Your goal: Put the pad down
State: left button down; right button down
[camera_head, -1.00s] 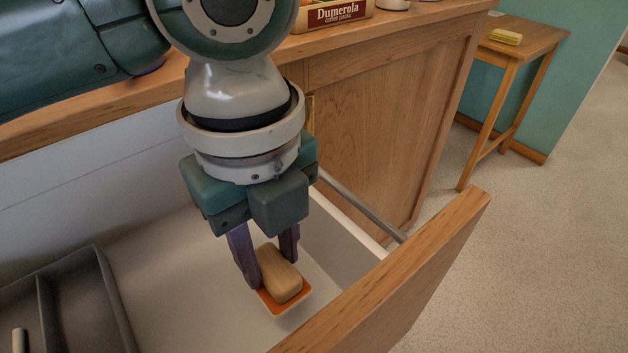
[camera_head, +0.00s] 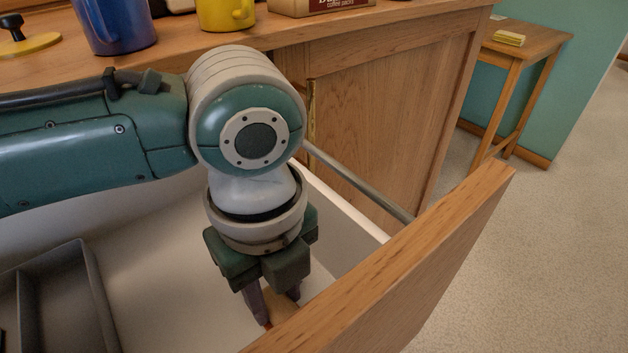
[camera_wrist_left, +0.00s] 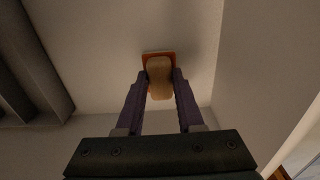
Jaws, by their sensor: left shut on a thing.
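The pad, a tan block on an orange base, is held between the fingers of my left gripper (camera_head: 277,307) inside the open drawer. In the head view only a sliver of the pad (camera_head: 284,306) shows, because the drawer front hides the rest. In the left wrist view the pad (camera_wrist_left: 160,80) sits between the two purple-grey fingers of my left gripper (camera_wrist_left: 160,76), above the pale drawer floor. I cannot tell whether the pad touches the floor. My right gripper is not in view.
The wooden drawer front (camera_head: 400,270) rises close beside my left gripper. A grey divided tray (camera_head: 90,290) lies at the left in the drawer. Bare pale floor (camera_head: 165,270) lies between. A blue mug (camera_head: 118,28) and a yellow mug (camera_head: 226,12) stand on the wooden top.

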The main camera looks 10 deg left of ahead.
aim_at(277, 301)
pick_arm(q)
jog(key=c, duration=0.5)
grip_release()
jog(key=shift+c, duration=0.2)
notch_tip(277, 301, up, 12)
jog(key=p, duration=0.5)
jog(key=shift+r, duration=0.15)
